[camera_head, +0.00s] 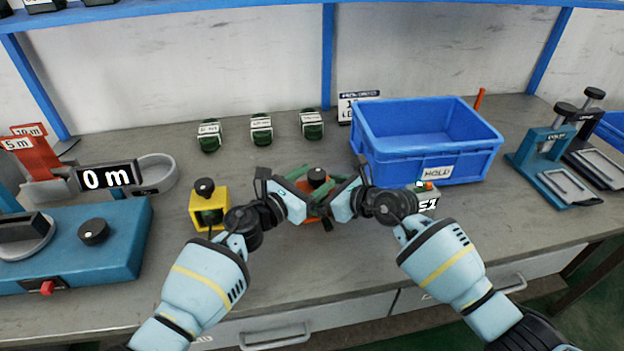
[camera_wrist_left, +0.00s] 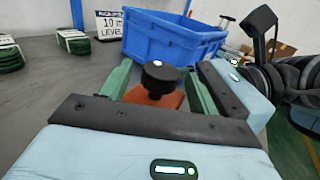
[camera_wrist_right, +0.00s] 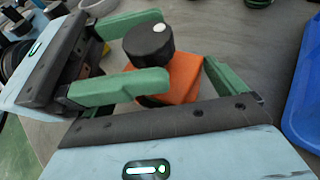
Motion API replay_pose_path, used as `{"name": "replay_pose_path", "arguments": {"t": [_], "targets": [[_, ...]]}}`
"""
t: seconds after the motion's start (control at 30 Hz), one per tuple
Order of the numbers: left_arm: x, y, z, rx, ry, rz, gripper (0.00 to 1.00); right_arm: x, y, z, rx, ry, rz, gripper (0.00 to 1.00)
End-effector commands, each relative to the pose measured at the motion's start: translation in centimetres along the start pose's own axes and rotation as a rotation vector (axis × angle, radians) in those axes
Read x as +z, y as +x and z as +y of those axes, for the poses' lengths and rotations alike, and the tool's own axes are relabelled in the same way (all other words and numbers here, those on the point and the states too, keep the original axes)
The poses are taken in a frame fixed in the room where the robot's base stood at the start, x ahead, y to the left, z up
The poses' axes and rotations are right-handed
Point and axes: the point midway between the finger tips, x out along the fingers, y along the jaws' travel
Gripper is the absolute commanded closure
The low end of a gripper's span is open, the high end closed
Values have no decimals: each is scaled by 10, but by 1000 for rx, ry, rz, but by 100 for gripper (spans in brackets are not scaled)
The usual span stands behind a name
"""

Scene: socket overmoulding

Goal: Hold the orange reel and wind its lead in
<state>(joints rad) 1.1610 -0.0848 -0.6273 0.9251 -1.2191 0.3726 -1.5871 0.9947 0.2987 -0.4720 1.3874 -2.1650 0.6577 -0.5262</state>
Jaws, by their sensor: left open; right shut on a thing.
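The orange reel (camera_head: 312,214) stands on the bench between my two grippers, its black knob (camera_head: 317,176) on top. In the right wrist view the orange body (camera_wrist_right: 183,80) and knob (camera_wrist_right: 149,43) show clearly. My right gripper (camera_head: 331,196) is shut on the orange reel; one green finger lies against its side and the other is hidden. My left gripper (camera_head: 303,187) is open, its green fingers apart on either side of the knob, which also shows in the left wrist view (camera_wrist_left: 160,75). I cannot make out the lead.
A yellow reel (camera_head: 196,205) stands to the left. A blue bin (camera_head: 425,160) marked HOLD is behind right. Several green coils (camera_head: 261,130) line the back. A blue machine (camera_head: 120,235) with a "0 m" display (camera_head: 106,177) is at left. A blue press (camera_head: 550,165) is at right.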

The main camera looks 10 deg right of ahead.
Motion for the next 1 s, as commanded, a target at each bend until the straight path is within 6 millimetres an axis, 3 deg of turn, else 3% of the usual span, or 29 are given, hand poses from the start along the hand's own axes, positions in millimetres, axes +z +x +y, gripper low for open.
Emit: {"name": "replay_pose_path", "arguments": {"t": [0.07, 0.4, 1.0], "targets": [[0, 0, 0, 0, 0, 0, 40, 0, 0, 0, 0, 0, 0, 26], [0, 0, 0, 0, 0, 0, 84, 0, 0, 0, 0, 0, 0, 26], [-2, 1, 5, -221, 2, 9, 84, 0, 0, 1, 1, -2, 0, 26]]}}
